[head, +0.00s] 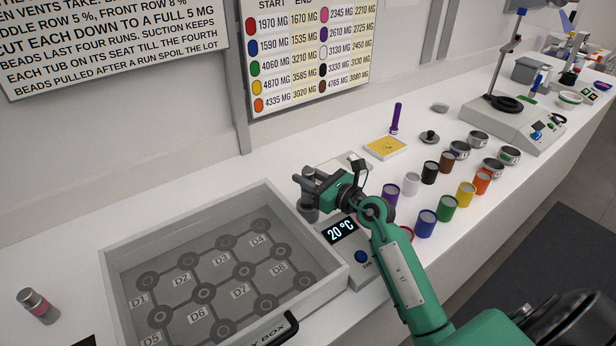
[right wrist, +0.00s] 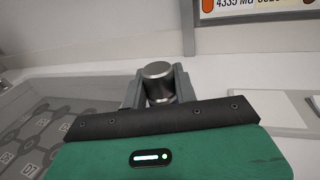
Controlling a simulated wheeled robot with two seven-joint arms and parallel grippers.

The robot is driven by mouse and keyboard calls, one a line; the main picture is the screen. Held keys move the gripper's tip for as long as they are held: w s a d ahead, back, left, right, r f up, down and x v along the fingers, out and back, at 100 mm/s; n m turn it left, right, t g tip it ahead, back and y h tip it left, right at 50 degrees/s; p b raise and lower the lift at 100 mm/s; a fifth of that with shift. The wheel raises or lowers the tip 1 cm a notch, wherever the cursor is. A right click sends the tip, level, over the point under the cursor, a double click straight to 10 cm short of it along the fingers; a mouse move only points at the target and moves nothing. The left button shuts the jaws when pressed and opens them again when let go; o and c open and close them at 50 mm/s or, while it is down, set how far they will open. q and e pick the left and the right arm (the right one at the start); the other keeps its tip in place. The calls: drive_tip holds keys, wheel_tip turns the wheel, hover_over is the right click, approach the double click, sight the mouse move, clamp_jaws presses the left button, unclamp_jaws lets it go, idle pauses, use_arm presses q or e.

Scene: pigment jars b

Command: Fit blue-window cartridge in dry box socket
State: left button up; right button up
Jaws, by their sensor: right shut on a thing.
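My right gripper (head: 308,190) is shut on a grey metal cylinder (head: 310,213), beside the dry box's back right corner. In the right wrist view the cylinder's round silver top (right wrist: 157,70) shows between the fingers (right wrist: 157,88). The open dry box (head: 190,226) has round dark sockets labelled D1 to D8, linked by dark lines; the sockets in view look empty. A grey cartridge with a pink window (head: 37,306) stands left of the box. My left gripper is not in view.
A device with a 20 °C display (head: 341,232) stands right of the box, partly behind my arm. Several coloured jars, including a blue one (head: 426,223), stand farther right. A yellow pad (head: 386,147) lies behind. The bench's left back is clear.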

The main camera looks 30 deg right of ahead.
idle(0.4)
drive_tip(key=shift+f, duration=0.1)
drive_tip(key=shift+f+b, duration=0.6)
drive_tip(key=shift+f, duration=0.3)
drive_tip(key=shift+r, duration=0.15)
drive_tip(key=shift+r+p, duration=0.55)
drive_tip(key=shift+p, duration=0.2)
drive_tip(key=shift+p, duration=0.5)
idle(1.2)
